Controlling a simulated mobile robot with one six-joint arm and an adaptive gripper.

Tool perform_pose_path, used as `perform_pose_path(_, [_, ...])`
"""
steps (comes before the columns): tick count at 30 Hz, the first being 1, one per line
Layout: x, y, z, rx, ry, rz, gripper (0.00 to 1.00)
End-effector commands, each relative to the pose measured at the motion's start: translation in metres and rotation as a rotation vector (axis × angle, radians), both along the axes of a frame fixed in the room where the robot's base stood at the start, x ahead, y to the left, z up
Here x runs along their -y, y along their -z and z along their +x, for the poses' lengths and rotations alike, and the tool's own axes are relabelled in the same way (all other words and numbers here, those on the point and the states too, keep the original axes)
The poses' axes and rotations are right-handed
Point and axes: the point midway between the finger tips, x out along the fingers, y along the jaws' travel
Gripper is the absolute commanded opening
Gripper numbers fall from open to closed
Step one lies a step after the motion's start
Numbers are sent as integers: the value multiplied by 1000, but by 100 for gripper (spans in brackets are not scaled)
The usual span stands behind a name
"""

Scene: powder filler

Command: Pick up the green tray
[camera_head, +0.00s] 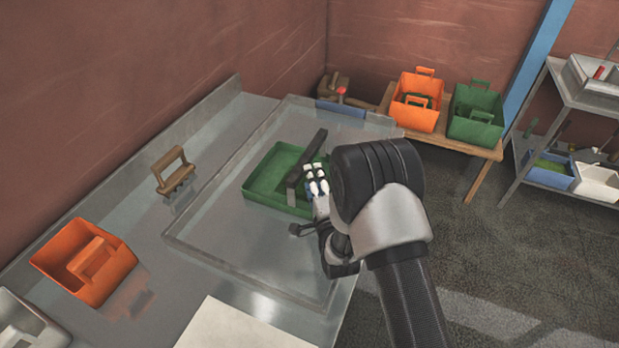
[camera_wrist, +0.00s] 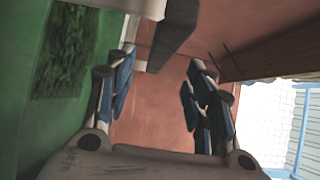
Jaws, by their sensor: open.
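The green tray (camera_head: 263,186) sits on the metal worktable, with a dark grey bar (camera_head: 305,167) crossing it as a handle. In the wrist view the tray (camera_wrist: 18,95) fills the left side, and the dark bar (camera_wrist: 178,32) shows at the top, beyond the fingers. My gripper (camera_head: 317,183) is at the tray's right side, beside the bar. In the wrist view my gripper (camera_wrist: 162,95) is open, with nothing between its blue-padded fingers. My arm hides the tray's right part. Whether a finger touches the tray or bar I cannot tell.
The metal worktable (camera_head: 215,130) also bears an orange tray (camera_head: 70,250) and a brown handled block (camera_head: 174,174). Behind, a wooden bench holds an orange bin (camera_head: 404,115) and a green bin (camera_head: 476,128). A metal shelf (camera_head: 590,95) stands at the right. Floor is clear at lower right.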

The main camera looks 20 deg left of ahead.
Motion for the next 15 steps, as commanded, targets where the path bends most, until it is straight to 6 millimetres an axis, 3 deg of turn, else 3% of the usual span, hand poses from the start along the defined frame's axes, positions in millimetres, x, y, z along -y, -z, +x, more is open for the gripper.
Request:
perform_pose_path(6, [-19, 0, 36, 2, 0, 0, 48])
perform_pose_path(15, [-27, 1, 58, 1, 1, 0, 48])
